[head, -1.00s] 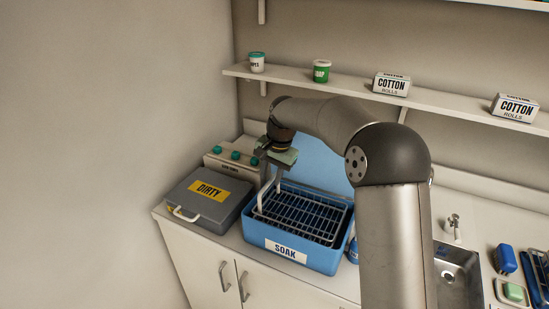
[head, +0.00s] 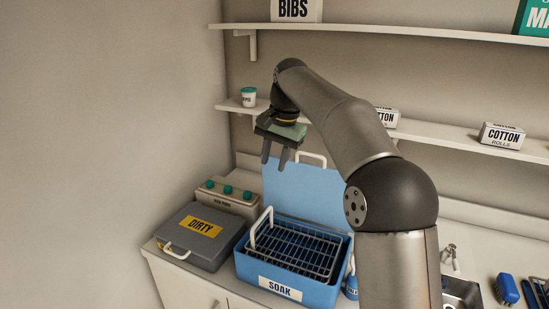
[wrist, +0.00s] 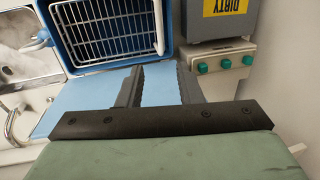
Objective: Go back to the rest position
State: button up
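My gripper (head: 274,160) is raised in the air above the blue SOAK tub, in front of the tub's upright blue lid. Its two dark fingers are apart with nothing between them. In the wrist view the fingers (wrist: 160,84) also stand apart, with the blue lid showing between them. The SOAK tub (head: 306,294) sits on the counter and holds a wire basket (head: 296,252) with a white handle raised at its left side. The tub and basket also show at the top of the wrist view.
A grey DIRTY case (head: 219,252) stands left of the tub, with a box with green knobs (head: 229,196) behind it. A shelf (head: 450,137) with a cup and cotton boxes runs along the wall near my arm. A sink (head: 461,292) is at the right.

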dwell(0.3)
jog(key=s+d+f+n, duration=0.1)
jog(key=s+d+f, duration=0.3)
jog(key=s, duration=0.8)
jog(key=s+d+f+n+h, duration=0.1)
jog(key=s+d+f+n, duration=0.1)
jog(key=s+d+f, duration=0.3)
jog(key=s+d+f+n+h, duration=0.1)
jog(key=s+d+f, duration=0.4)
jog(key=s, duration=1.4)
notch_tip(320, 180, down, 4)
jog(key=shift+s+f+n, duration=0.15)
jog(key=shift+f+n, duration=0.1)
jog(key=shift+n, duration=0.35)
jog(key=shift+a+f+b, duration=0.1)
jog(key=shift+f+b, duration=0.85)
jog(key=shift+f, duration=0.1)
jog(key=shift+f, duration=0.15)
notch_tip(320, 180, down, 27)
jog(key=g+b, duration=0.1)
jog(key=b, duration=2.4)
jog(key=shift+a, duration=0.15)
